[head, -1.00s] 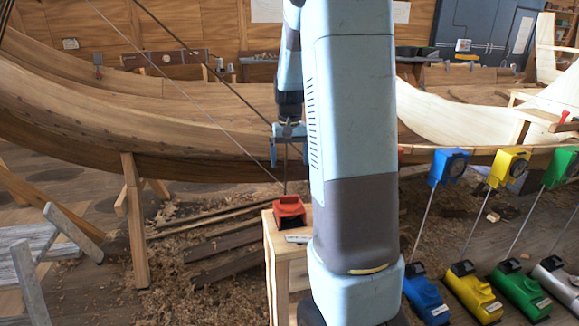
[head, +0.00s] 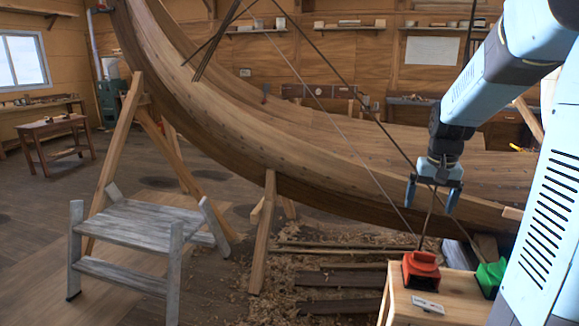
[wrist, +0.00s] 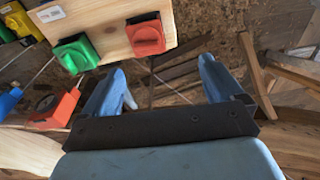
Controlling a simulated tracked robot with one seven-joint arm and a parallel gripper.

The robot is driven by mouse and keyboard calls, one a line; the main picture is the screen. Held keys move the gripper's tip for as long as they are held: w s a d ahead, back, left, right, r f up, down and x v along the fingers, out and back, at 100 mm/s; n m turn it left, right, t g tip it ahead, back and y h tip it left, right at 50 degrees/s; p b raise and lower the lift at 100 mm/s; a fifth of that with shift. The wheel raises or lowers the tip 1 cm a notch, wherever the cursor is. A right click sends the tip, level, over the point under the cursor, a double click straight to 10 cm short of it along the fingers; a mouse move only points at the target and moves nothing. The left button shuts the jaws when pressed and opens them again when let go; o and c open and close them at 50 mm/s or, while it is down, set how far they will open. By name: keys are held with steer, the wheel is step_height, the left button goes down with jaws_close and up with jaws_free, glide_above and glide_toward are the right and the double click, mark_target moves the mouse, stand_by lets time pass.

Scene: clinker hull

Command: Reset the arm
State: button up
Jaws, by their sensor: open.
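My gripper (head: 431,201) hangs open above the red block-like base (head: 421,271) on a small wooden stand (head: 447,296). A thin dark line runs between the fingers down towards the red base; I cannot tell if it is a rod or a rope. In the wrist view my gripper (wrist: 163,76) shows two blue fingers spread wide, with no object gripped. The red base (wrist: 146,37) lies beyond the fingertips, apart from them. A green base (head: 489,277) stands right of the red one, partly hidden by my arm; it also shows in the wrist view (wrist: 75,54).
The wooden hull (head: 330,165) stretches behind my gripper, with rigging lines crossing in front of it. A grey step bench (head: 150,222) and a wooden prop (head: 262,232) stand left. A red dial head (wrist: 60,110) shows in the wrist view. Floor between bench and stand holds planks and shavings.

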steer(key=s+a+r+n+t, duration=0.1)
steer(key=s+a+r, duration=0.1)
steer(key=s+a, duration=0.2)
steer(key=s+a+r+n+t, duration=0.1)
steer(key=s+a, duration=0.3)
steer(key=s, duration=0.5)
steer(key=s+a+r+n+t, duration=0.1)
steer(key=s+a+r+t, duration=0.1)
steer(key=s+a+r, duration=0.2)
steer(key=s, duration=0.3)
steer(key=shift+s+a+n, duration=0.15)
steer(key=shift+s+n, duration=0.15)
steer(key=shift+r, duration=0.1)
steer(key=shift+o, duration=0.6)
